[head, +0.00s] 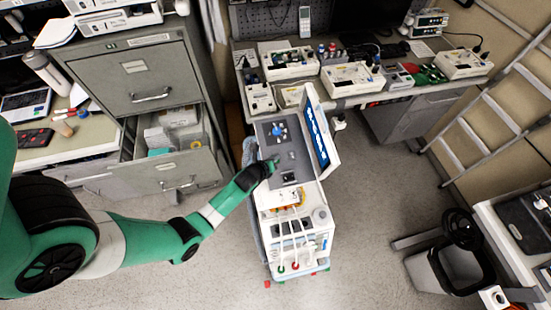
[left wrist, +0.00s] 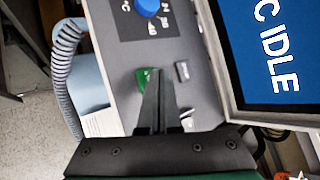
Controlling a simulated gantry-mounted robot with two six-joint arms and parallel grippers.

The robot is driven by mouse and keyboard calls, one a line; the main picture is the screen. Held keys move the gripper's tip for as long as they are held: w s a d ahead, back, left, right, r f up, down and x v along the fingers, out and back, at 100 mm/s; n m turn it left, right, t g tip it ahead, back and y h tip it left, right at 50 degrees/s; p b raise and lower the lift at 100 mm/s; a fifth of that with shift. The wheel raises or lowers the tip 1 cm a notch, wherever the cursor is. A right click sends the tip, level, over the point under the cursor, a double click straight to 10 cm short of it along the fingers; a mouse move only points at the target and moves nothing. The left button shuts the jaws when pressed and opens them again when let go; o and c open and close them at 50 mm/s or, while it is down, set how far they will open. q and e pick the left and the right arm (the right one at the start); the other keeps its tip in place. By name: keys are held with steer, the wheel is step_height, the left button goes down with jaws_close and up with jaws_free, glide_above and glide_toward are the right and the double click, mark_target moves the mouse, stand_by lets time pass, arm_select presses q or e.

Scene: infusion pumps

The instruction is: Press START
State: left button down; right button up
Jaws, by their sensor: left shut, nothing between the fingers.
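A pump machine on a white cart (head: 290,222) has a grey control panel (head: 296,162) and a tilted screen (head: 317,136). In the left wrist view the blue screen (left wrist: 262,45) reads "C IDLE", sideways and partly cut off. A green button (left wrist: 143,78) sits on the panel, partly behind my fingertips. A small grey switch (left wrist: 182,71) is to its right and a blue knob (left wrist: 148,6) beyond it. My left gripper (head: 272,164) is shut and empty, its tips (left wrist: 160,74) over the green button's right edge. I cannot tell whether they touch it. My right gripper is out of view.
A ribbed grey hose (left wrist: 64,75) runs along the machine's left side. An open drawer (head: 170,165) of the filing cabinet stands left of it. A bench (head: 365,98) with several devices is behind. A black bin (head: 450,265) stands right, with clear floor between.

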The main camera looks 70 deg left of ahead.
arm_select(q)
steer(key=shift+f, duration=0.15)
stand_by(0.7)
steer(key=shift+f+b, duration=0.25)
steer(key=shift+b, duration=0.05)
steer(key=shift+a+f, duration=0.15)
steer(key=shift+f, duration=0.25)
stand_by(0.4)
stand_by(0.4)
steer(key=shift+d+r+p, duration=0.2)
steer(key=shift+r+p, duration=0.45)
steer(key=shift+r, duration=0.15)
steer(key=r+p, duration=0.3)
steer(key=d+r+p, duration=0.1)
steer(key=r+p, duration=0.1)
steer(key=shift+s, duration=0.1)
